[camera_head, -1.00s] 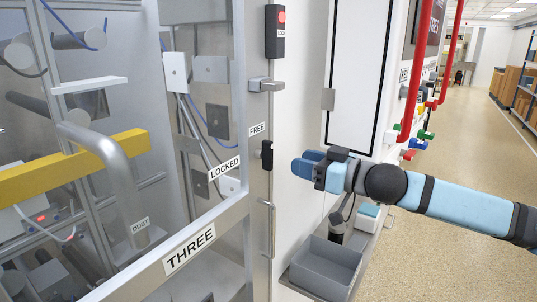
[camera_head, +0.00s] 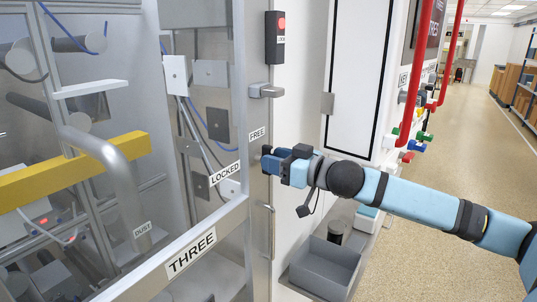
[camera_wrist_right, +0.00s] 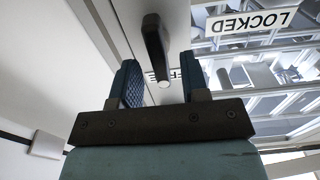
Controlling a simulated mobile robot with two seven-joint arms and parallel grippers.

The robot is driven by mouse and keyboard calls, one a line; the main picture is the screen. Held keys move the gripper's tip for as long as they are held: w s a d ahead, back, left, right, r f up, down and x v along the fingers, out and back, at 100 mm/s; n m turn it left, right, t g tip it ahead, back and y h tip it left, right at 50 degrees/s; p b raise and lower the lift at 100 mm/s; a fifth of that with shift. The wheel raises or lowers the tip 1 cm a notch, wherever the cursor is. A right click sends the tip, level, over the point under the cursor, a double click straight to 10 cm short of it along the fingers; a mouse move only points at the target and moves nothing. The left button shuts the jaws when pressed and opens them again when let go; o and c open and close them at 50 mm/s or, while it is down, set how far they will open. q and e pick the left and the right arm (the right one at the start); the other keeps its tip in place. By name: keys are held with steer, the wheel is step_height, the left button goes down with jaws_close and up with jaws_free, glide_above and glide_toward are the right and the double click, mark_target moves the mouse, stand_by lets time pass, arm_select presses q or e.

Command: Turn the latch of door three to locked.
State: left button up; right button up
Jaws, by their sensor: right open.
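Door three has a glass pane in a metal frame, with a THREE label (camera_head: 191,250) in the head view. A LOCKED label (camera_head: 225,173) and a FREE label (camera_head: 257,133) sit near the door's edge. The black latch (camera_wrist_right: 155,45) shows in the right wrist view, with its end over the partly hidden FREE label (camera_wrist_right: 160,77). The LOCKED label (camera_wrist_right: 252,22) is upside down there. My right gripper (camera_head: 270,165) is at the latch and mostly hides it in the head view. Its fingers (camera_wrist_right: 162,82) are open, one on each side of the latch's end. My left gripper is not in view.
A grey bin (camera_head: 325,267) stands below my right arm. Red pipes and coloured valves (camera_head: 410,142) are to the right. The aisle is clear.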

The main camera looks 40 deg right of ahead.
steer(key=shift+x, duration=1)
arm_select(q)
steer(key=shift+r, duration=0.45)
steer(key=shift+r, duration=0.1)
arm_select(e)
steer(key=c, duration=0.7)
steer(key=shift+c, duration=0.2)
